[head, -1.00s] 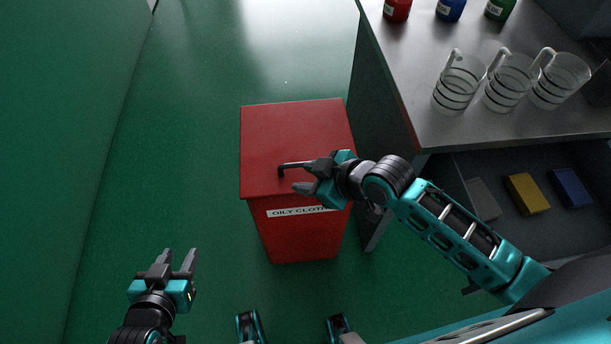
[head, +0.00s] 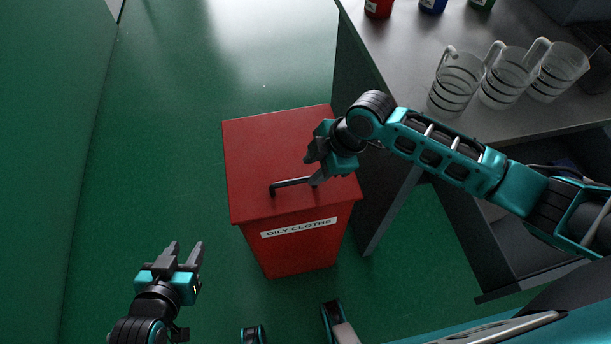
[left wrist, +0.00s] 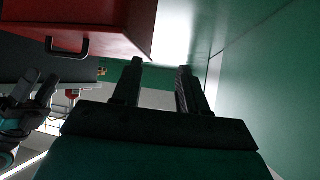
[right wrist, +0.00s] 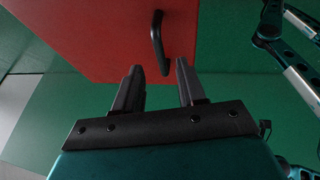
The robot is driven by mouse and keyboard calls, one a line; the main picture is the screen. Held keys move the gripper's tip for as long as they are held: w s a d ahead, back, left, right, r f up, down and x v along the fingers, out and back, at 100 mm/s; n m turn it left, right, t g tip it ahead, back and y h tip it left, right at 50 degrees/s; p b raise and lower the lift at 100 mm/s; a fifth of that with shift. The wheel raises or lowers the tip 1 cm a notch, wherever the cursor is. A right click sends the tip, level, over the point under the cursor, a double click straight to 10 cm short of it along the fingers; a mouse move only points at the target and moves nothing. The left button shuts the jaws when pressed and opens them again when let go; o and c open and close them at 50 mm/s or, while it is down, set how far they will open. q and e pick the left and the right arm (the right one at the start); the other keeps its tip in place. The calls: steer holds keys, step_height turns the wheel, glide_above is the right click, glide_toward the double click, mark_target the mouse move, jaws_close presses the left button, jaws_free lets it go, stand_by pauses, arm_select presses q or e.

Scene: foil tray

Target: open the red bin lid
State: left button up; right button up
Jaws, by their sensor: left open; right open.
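The red bin with the "OILY CLOTHS" label (head: 300,227) stands on the floor, its red lid (head: 262,145) lying closed. A dark bar handle (head: 290,183) sits near the lid's front edge. My right gripper (head: 311,168) is open over the lid's right part, close to the handle's right end. In the right wrist view the handle (right wrist: 157,42) shows just ahead of the gap between the open fingers (right wrist: 158,68); I cannot tell if they touch it. My left gripper (head: 186,248) is open and empty, low left of the bin. The left wrist view shows the handle (left wrist: 70,50) too.
A grey counter (head: 400,60) stands right of the bin, bearing clear mugs (head: 457,82) and coloured containers (head: 379,7). An open drawer (head: 510,245) below it is partly hidden by my right arm. Green floor (head: 170,150) left of the bin is free.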

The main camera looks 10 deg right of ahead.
mark_target(301, 180)
steer(key=b+x, duration=0.1)
steer(key=x, duration=0.4)
jaws_close()
stand_by(0.3)
